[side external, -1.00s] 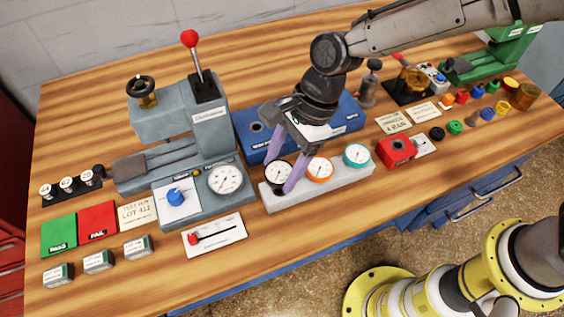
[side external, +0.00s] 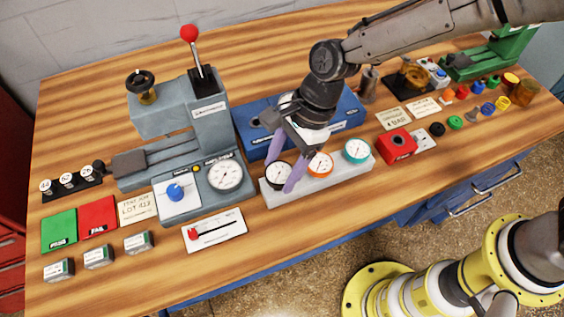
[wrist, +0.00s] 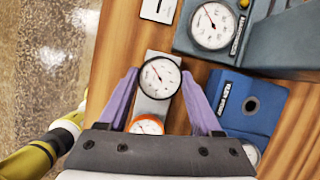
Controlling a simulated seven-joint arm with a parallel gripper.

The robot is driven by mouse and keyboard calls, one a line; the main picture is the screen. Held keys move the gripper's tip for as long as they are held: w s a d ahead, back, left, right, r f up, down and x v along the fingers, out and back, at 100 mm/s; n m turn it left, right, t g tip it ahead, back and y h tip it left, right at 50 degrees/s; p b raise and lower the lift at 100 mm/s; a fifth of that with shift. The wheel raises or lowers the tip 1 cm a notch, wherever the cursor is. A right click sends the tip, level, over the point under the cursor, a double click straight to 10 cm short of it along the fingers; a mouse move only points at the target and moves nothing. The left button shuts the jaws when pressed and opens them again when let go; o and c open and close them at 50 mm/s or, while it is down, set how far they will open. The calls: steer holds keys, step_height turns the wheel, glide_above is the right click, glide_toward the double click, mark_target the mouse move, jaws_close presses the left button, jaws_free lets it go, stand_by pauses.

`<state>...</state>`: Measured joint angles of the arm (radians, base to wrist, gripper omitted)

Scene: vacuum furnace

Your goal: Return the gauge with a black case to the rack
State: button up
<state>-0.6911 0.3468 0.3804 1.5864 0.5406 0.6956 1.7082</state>
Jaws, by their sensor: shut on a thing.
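The gauge with a black case (side external: 278,174) has a white dial and is at the left end of the pale grey rack (side external: 325,188). My gripper (side external: 279,172) is shut on it, with one purple finger on each side. In the wrist view the black-cased gauge (wrist: 160,77) is between the fingertips, dial facing the camera. It is over the rack's end, and I cannot tell whether its base is fully seated. An orange gauge (side external: 320,165) and a teal gauge (side external: 357,152) stand in the rack to its right.
The grey press (side external: 205,140) with its own dial (side external: 226,176) stands left of the rack. A blue block (side external: 345,112) lies close behind it. A red block (side external: 397,146) is to the right, and a white slider card (side external: 214,230) is at front left.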

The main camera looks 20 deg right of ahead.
steer(key=shift+f, duration=0.8)
stand_by(1.0)
steer(key=o, duration=1.5)
steer(key=shift+r, duration=3)
